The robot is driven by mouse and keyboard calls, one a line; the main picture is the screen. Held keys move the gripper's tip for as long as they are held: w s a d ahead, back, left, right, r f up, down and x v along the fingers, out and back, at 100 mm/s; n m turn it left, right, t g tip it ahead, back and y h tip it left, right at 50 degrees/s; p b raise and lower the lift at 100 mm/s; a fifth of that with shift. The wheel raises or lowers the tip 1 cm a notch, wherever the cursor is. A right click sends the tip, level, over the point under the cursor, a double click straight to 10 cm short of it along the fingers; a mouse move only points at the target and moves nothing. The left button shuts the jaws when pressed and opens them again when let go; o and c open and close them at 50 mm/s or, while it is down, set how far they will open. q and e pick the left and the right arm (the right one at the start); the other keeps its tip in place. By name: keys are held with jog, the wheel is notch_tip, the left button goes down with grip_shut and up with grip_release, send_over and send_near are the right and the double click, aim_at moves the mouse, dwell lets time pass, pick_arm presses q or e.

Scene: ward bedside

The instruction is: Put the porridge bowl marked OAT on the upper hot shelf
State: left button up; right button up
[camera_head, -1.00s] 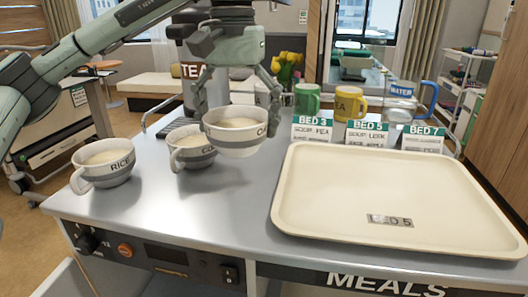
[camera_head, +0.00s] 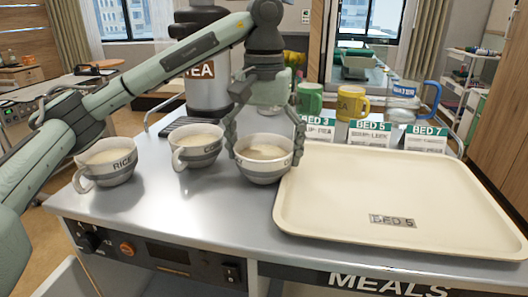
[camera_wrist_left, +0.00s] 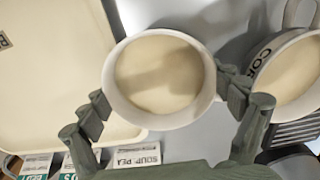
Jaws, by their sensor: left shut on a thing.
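My left gripper (camera_head: 266,140) is shut on a white bowl with a grey band (camera_head: 264,172), which holds pale porridge. The bowl is upright beside the left edge of the tray; I cannot tell whether its base touches the counter. Its mark is not readable now. In the left wrist view the same bowl (camera_wrist_left: 160,75) sits between the two fingers (camera_wrist_left: 168,98). A bowl marked RICE (camera_head: 108,173) and a bowl whose mark starts with CO (camera_head: 198,157) stand to the left; the wrist view shows the latter as COR (camera_wrist_left: 268,62). No upper hot shelf is recognisable. My right gripper is out of view.
A cream tray (camera_head: 290,215) with a BED 5 label covers the counter's right side. Behind it stand bed cards (camera_head: 372,135), a green mug (camera_head: 309,98), a yellow mug (camera_head: 352,104) and a water jug (camera_head: 404,92). A tea urn (camera_head: 208,88) stands behind the bowls. The counter's front left (camera_head: 190,205) is clear.

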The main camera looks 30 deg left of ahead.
pick_arm(q)
jog(key=shift+f, duration=0.1)
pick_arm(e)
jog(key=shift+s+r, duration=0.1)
pick_arm(q)
jog(key=o, duration=1.3)
jog(key=shift+c, duration=0.2)
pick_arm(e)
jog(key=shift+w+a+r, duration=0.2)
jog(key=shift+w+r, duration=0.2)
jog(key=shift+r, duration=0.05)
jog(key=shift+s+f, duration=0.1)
